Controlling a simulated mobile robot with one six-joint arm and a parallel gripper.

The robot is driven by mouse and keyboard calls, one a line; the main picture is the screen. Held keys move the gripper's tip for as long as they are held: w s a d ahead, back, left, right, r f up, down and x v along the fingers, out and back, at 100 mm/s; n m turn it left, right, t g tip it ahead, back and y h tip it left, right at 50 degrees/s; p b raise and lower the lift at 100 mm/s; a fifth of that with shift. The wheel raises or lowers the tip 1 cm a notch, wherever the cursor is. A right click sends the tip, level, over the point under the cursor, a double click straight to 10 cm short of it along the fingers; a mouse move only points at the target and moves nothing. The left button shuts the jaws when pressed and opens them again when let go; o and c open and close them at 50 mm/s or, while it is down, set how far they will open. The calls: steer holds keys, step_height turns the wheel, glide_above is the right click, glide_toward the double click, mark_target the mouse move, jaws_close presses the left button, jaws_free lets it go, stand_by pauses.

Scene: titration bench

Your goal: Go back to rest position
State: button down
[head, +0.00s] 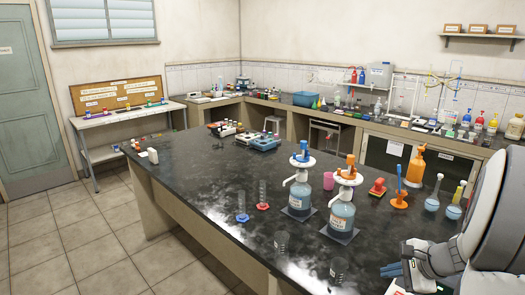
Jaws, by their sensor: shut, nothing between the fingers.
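My gripper (392,270) shows at the lower right of the head view, low over the near right part of the black bench (190,190). Its blue fingertips are together and hold nothing. My arm fills the right edge of the picture. Close to the gripper, on its left, stands a small dark beaker (338,268); a gap shows between them. The far side of the gripper is hidden.
Two dispenser bottles (341,215) stand mid-bench, with orange items (399,200) and blue-filled flasks (453,208) to their right. Cylinders (263,195) and another beaker (281,241) stand left. The bench's left part is mostly clear. A side table (125,115) stands by the wall.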

steer(key=s+a+r+n+g+h, duration=0.2)
steer(key=s+a+n, duration=0.4)
steer(key=a+n, duration=0.3)
steer(key=s+a+r+n+g+h, duration=0.2)
steer(key=s+a+r+n, duration=0.2)
steer(key=s+a+n, duration=0.3)
steer(key=a+n, duration=0.3)
steer(key=a, duration=0.2)
steer(key=shift+r, duration=0.15)
